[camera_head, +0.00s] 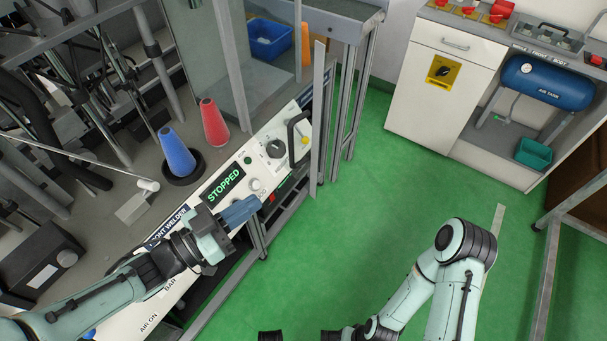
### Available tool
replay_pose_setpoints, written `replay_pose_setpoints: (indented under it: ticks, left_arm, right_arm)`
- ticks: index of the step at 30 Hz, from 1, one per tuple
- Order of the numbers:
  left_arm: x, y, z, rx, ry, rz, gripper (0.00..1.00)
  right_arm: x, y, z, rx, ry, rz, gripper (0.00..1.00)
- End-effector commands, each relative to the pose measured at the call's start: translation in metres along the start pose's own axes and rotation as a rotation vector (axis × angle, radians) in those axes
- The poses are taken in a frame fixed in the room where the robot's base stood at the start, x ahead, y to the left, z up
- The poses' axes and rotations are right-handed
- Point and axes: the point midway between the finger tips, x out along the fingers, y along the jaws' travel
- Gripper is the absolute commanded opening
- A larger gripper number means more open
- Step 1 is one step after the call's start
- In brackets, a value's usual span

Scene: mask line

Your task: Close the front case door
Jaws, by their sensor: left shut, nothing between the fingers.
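The front case door appears as a clear panel in a grey metal frame (318,120), standing out from the machine at its right end, seen nearly edge-on. It looks open. A black bar handle (298,138) shows beside the frame. My left gripper (242,211) has blue fingers, shut and empty, over the white control panel below the STOPPED display (224,184). It is left of and nearer than the handle, apart from it. My right arm comes in at the lower right; its gripper end is mostly cut off by the bottom edge.
A blue cone (177,153) and a red cone (214,122) stand on the machine bed. A blue bin (270,40) is behind. A white cabinet (440,85) and air tank (548,82) stand at the upper right. The green floor (370,210) between is clear.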

Motion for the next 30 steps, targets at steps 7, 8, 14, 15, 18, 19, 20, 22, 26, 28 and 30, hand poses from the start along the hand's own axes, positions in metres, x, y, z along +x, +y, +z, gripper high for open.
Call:
replay_pose_setpoints:
  ticks: [7,8,14,15,18,19,20,22,26,28,30]
  left_arm:
    - [0.037,0.001,0.0,0.0,0.0,0.007,0.0]
    - [0.043,0.002,0.0,-0.001,0.0,0.007,0.0]
    - [0.087,0.001,0.0,-0.001,0.0,0.005,0.0]
    - [0.095,0.001,0.001,-0.001,-0.001,0.006,0.0]
    - [0.112,0.001,0.0,-0.001,-0.001,0.003,0.0]
    - [0.117,0.001,0.001,-0.001,-0.002,0.003,0.0]
    - [0.12,0.001,0.001,-0.001,-0.001,0.003,0.0]
    - [0.128,0.001,0.0,0.0,0.0,0.003,0.0]
    - [0.136,0.0,0.0,-0.001,-0.001,0.0,0.0]
    - [0.138,0.0,0.0,-0.001,-0.001,0.0,0.0]
    - [0.138,0.0,0.0,-0.001,-0.001,0.0,0.0]
  right_arm:
    - [0.001,0.0,-0.001,0.0,0.003,0.0,0.3]
    - [0.001,0.0,-0.001,0.0,0.004,-0.001,0.3]
    - [0.002,0.0,-0.002,0.0,0.005,-0.001,0.3]
    - [0.002,0.0,-0.002,0.0,0.006,-0.001,0.3]
    - [0.002,0.0,-0.002,0.0,0.006,-0.001,0.3]
    - [0.002,0.0,-0.002,0.0,0.006,-0.001,0.3]
    - [0.002,0.0,-0.002,0.0,0.006,-0.001,0.3]
    - [0.002,0.0,-0.002,0.0,0.006,-0.001,0.3]
    - [0.002,0.0,-0.002,0.0,0.005,-0.001,0.3]
    - [0.002,0.0,-0.002,0.0,0.005,-0.001,0.3]
    - [0.002,0.0,-0.002,0.0,0.005,-0.001,0.3]
